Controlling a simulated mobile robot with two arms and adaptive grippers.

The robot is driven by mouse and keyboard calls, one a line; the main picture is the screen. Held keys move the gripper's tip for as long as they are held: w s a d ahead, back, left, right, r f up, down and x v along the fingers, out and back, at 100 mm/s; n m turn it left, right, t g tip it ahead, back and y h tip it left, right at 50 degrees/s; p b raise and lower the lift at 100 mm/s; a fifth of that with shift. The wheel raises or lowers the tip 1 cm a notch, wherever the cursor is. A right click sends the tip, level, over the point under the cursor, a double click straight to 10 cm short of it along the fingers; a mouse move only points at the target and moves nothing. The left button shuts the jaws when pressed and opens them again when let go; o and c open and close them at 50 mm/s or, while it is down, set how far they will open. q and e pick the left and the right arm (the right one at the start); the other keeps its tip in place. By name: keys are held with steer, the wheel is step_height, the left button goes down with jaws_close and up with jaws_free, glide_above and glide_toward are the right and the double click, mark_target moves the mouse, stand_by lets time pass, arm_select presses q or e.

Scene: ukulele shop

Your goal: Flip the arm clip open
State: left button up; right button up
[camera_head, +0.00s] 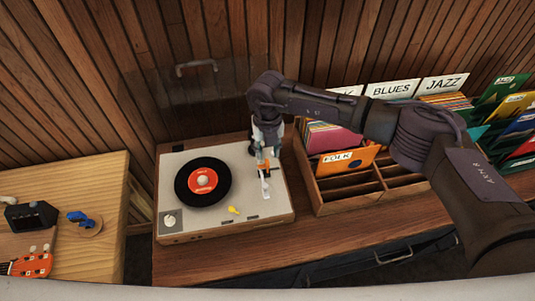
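The record player (225,230) is a pale box with a black record with a red label (203,181) on it. A pale tonearm (265,187) lies at its right side. A small orange part (264,167), possibly the arm clip, shows at the tonearm, partly hidden by my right gripper (263,158). That gripper points down over the back right of the player, at or just above the tonearm. The fingers are too small and covered to tell whether they are open or touching anything. My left gripper is out of view.
A clear raised lid (190,82) with a handle stands behind the player. A wooden record crate (350,196) is close on the right, under my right arm. A yellow piece (234,210) and a knob (170,220) sit on the player's front. A light wooden table (95,255) is left.

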mark_target(267, 162)
steer(key=shift+f+p, duration=0.4)
steer(key=shift+f, duration=1.85)
jaws_close()
